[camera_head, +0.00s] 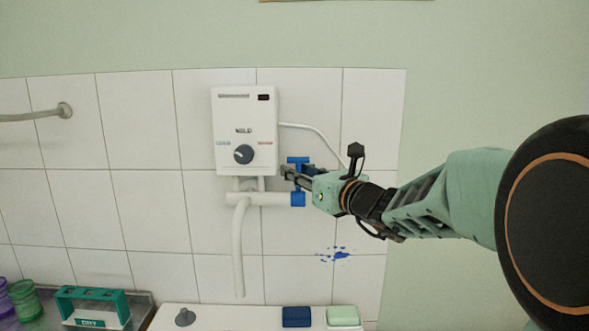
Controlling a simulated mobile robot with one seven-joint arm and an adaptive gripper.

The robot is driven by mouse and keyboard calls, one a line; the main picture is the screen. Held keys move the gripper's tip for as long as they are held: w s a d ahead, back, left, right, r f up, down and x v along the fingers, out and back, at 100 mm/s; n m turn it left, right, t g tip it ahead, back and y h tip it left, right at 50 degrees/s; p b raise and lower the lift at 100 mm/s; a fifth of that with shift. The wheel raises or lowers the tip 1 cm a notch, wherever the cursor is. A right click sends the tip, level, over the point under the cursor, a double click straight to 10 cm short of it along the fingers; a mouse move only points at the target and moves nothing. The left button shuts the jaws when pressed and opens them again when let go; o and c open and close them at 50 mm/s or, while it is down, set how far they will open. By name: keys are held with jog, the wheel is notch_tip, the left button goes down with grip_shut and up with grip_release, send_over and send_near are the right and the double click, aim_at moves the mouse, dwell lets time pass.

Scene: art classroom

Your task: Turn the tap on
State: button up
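The tap is a white pipe (240,228) under a white wall-mounted water heater (229,117), with its spout hanging down. A blue tap handle (298,160) shows at the right, with a blue collar (298,200) below it on the pipe end. My gripper (287,173) reaches in from the right, and its fingers overlap the space between handle and collar. Part of the handle's stem is hidden behind the fingers. I cannot tell whether the fingers touch it or how far apart they are. No water shows at the spout.
Below are a white sink or counter edge (245,317) with a grey knob (185,317), a dark blue block (296,317) and a pale green block (342,316). A teal holder (92,296) and jars (22,299) stand at left. A towel bar (35,115) is on the wall.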

grip_shut()
dwell(0.4)
jog(key=shift+s+f+b, duration=0.1)
jog(key=shift+b, duration=0.3)
